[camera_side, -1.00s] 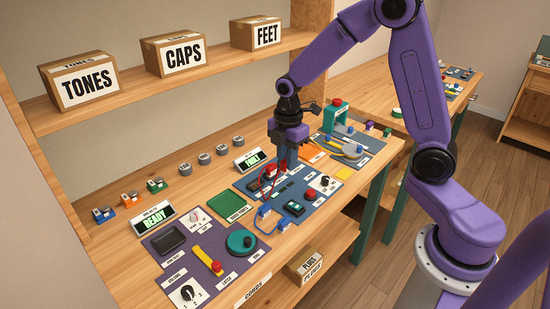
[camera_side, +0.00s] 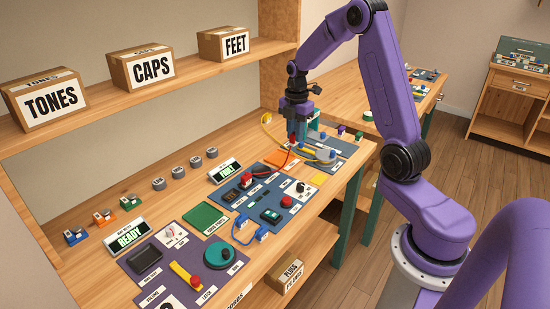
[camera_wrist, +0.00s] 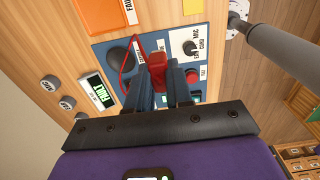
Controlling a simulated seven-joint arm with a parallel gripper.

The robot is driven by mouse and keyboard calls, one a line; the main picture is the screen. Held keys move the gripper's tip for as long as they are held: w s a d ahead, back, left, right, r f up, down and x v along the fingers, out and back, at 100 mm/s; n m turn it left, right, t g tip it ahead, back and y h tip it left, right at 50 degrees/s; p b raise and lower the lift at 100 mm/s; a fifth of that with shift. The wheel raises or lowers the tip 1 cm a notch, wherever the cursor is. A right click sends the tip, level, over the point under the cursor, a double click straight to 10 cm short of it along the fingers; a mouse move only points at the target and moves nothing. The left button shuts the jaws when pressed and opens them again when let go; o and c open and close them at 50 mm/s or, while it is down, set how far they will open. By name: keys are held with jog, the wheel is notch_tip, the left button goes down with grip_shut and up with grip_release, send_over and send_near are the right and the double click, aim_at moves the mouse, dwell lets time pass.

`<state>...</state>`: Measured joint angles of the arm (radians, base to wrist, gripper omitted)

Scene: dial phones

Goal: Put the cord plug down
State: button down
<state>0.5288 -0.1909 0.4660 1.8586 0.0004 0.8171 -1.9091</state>
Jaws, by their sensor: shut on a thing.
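My gripper (camera_side: 297,143) hangs above the far end of the bench and is shut on a red cord plug (camera_wrist: 157,68), which shows between the two fingers in the wrist view. A red cord (camera_side: 267,163) runs from the plug to a red block (camera_side: 247,180) on the blue middle board (camera_side: 262,200). In the wrist view the cord (camera_wrist: 127,50) curves left of the plug. The fingers hide part of the plug, and I cannot tell its exact height above the surface.
A grey-blue board (camera_side: 330,143) with a yellow cord lies under and beside my gripper. The FAULT display (camera_side: 225,171) and the READY display (camera_side: 127,235) stand along the bench. A blue cord (camera_side: 243,233) lies at the middle board's front edge. An orange pad (camera_side: 278,158) lies nearby.

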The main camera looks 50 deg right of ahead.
jog(key=shift+d, duration=0.45)
jog(key=w+d+f, duration=0.1)
jog(key=w+f, duration=0.2)
jog(key=w, duration=0.1)
jog(key=w+d+f, duration=0.2)
jog(key=w, duration=0.1)
jog(key=w+d+f, duration=0.2)
jog(key=w+f, duration=0.1)
jog(key=w, duration=0.1)
jog(key=shift+w+f, duration=0.35)
jog(key=shift+w+d+f, duration=0.25)
jog(key=shift+w+f, duration=0.2)
jog(key=shift+f, duration=1.7)
jog(key=shift+f, duration=0.35)
jog(key=c, duration=1)
grip_release()
jog(key=shift+r, duration=0.1)
